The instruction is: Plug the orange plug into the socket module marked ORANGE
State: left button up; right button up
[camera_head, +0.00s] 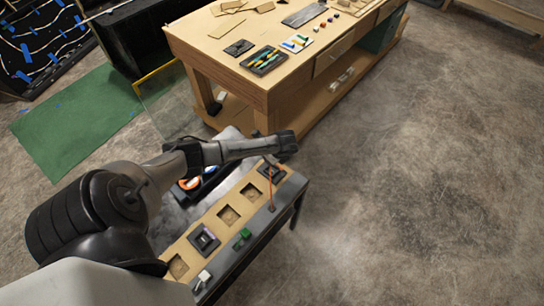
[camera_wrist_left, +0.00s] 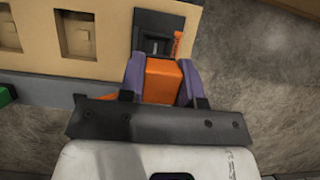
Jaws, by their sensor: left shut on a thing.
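My left gripper (camera_wrist_left: 160,82) is shut on the orange plug (camera_wrist_left: 160,76), with one purple finger on each side. In the head view the left gripper (camera_head: 271,160) is over the far end of the console (camera_head: 228,215). The dark socket module with an orange label (camera_wrist_left: 160,40) sits in the console board just ahead of the plug; the label's letters are too small to read. This module also shows in the head view (camera_head: 277,173), partly under the gripper. Whether plug and socket touch, I cannot tell. An orange cord (camera_head: 271,190) runs down to the console's front strip.
Another dark module (camera_head: 204,239) sits in the board among several empty square recesses. A green plug (camera_head: 242,238) and a white plug (camera_head: 203,278) stand on the front strip. A wooden workbench (camera_head: 235,60) stands behind. The floor at right is clear.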

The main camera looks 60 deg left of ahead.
pick_arm(q)
jog(key=b, duration=0.5)
send_over(269, 169)
jog(key=d, duration=0.1)
jog(key=shift+w+d+f, duration=0.1)
jog(key=shift+w+f, duration=0.1)
jog(key=shift+f, duration=1.1)
jog(key=shift+w+f, duration=0.15)
jog(key=shift+f, duration=1.15)
jog(key=shift+f+b, duration=0.4)
jog(key=shift+f, duration=0.35)
jog(key=shift+p, duration=0.4)
jog(key=shift+p, duration=0.4)
jog(key=shift+f, duration=0.4)
jog(key=shift+f, duration=0.2)
